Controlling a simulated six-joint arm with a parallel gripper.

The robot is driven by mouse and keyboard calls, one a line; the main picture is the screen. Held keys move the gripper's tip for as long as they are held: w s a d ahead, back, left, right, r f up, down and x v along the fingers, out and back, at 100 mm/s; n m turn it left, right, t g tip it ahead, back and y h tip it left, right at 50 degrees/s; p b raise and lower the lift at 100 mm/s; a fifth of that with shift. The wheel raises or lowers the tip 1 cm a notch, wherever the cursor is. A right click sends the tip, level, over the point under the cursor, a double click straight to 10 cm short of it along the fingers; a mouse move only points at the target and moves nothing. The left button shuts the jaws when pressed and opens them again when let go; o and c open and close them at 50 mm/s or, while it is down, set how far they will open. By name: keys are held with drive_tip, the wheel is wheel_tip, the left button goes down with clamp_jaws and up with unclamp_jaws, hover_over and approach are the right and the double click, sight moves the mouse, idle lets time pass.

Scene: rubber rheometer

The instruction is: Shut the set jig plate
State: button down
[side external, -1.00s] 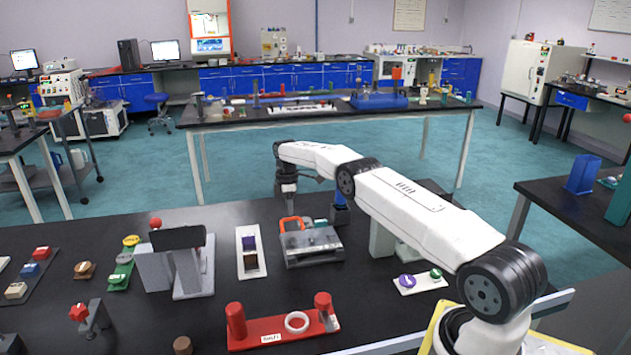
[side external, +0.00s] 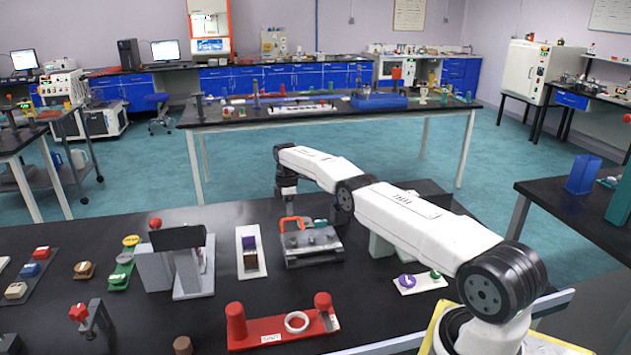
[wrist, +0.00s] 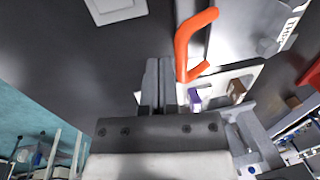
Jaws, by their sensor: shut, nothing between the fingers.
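The set jig (side external: 312,250) is a grey metal block on the black bench, right of centre of the near table. An orange handle (side external: 291,222) shows at its back left. The jig's top plate (side external: 311,238) looks roughly level, but I cannot tell if it is fully down. My gripper (side external: 288,200) points down behind the handle, apart from it as far as I can see. In the wrist view my shut, empty fingers (wrist: 158,70) are beside the orange handle (wrist: 190,45), with the grey jig plate (wrist: 245,25) beyond it.
A white tray (side external: 240,266) with purple and brown blocks stands left of the jig. A grey stand (side external: 180,265) is farther left. A red rack (side external: 270,330) lies in front. A white card (side external: 420,283) with purple and green items is right. Bare bench lies between.

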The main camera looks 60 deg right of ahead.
drive_tip(key=shift+r, duration=0.2)
drive_tip(key=shift+r, duration=1.45)
wheel_tip(320, 180, up, 6)
hover_over(301, 230)
drive_tip(key=s+a+r, duration=0.3)
drive_tip(key=s, duration=0.4)
drive_tip(key=shift+r, duration=0.4)
idle(0.3)
drive_tip(key=shift+a, duration=0.1)
drive_tip(key=s+a+f+m+t, duration=0.1)
drive_tip(key=s+a+m+t, duration=0.1)
drive_tip(key=s+a+m, duration=0.2)
drive_tip(key=s+a+f+m+t+h, duration=0.1)
drive_tip(key=s+a+m, duration=0.3)
drive_tip(key=s+a, duration=0.7)
drive_tip(key=a+f+t, duration=0.1)
drive_tip(key=a, duration=0.7)
drive_tip(key=shift+s+m, duration=0.2)
drive_tip(key=shift+m, duration=0.2)
